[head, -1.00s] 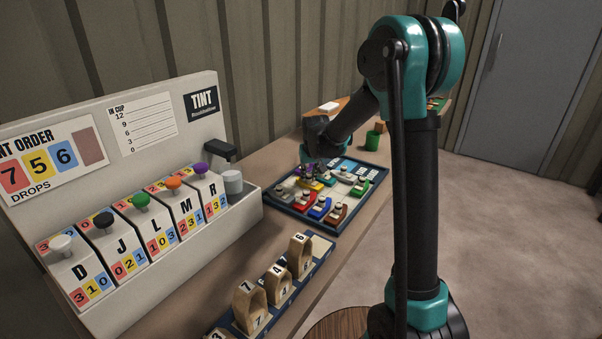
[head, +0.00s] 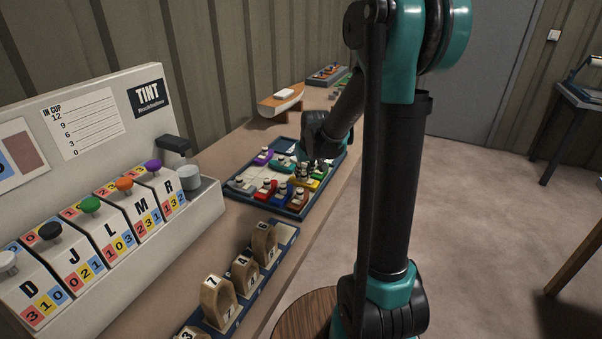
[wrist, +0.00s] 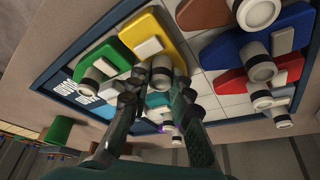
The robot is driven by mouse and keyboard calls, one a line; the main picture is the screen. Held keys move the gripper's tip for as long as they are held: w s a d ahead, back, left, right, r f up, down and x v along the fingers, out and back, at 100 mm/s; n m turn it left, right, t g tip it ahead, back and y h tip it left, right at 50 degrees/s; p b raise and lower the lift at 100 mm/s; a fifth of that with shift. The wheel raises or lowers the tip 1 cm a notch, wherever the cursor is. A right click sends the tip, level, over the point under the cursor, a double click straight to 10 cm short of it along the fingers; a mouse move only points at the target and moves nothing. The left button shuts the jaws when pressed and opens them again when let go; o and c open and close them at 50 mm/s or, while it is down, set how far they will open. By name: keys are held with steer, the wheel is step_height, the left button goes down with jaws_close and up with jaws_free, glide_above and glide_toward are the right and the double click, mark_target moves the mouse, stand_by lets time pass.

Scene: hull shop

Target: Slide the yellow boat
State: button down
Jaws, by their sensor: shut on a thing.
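The yellow boat (wrist: 160,36) lies on the blue-rimmed harbour board (head: 240,204), beside the green boat (wrist: 118,58). My gripper (wrist: 160,82) is shut on the yellow boat's round grey post, its two dark fingers on either side.
Purple (head: 262,156) and teal (head: 283,163) boats lie at the board's far side. A rack of numbered wooden blocks (head: 240,270) and the tint machine (head: 110,190) stand nearer on the bench. A model hull (head: 282,100) stands beyond.

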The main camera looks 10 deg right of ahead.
steer(key=shift+s+d, duration=0.15)
steer(key=shift+d, duration=0.05)
steer(key=c, duration=1.4)
jaws_free()
steer(key=shift+o, duration=0.2)
steer(key=v, duration=1.2)
steer(key=s+d+f+m, duration=0.1)
steer(key=s+d+f, duration=0.1)
steer(key=s+f, duration=0.5)
steer(key=s+d+f+m+h, duration=0.1)
steer(key=s+f, duration=0.6)
steer(key=s, duration=0.8)
steer(key=shift+d+f, duration=0.3)
steer(key=shift+d, duration=0.5)
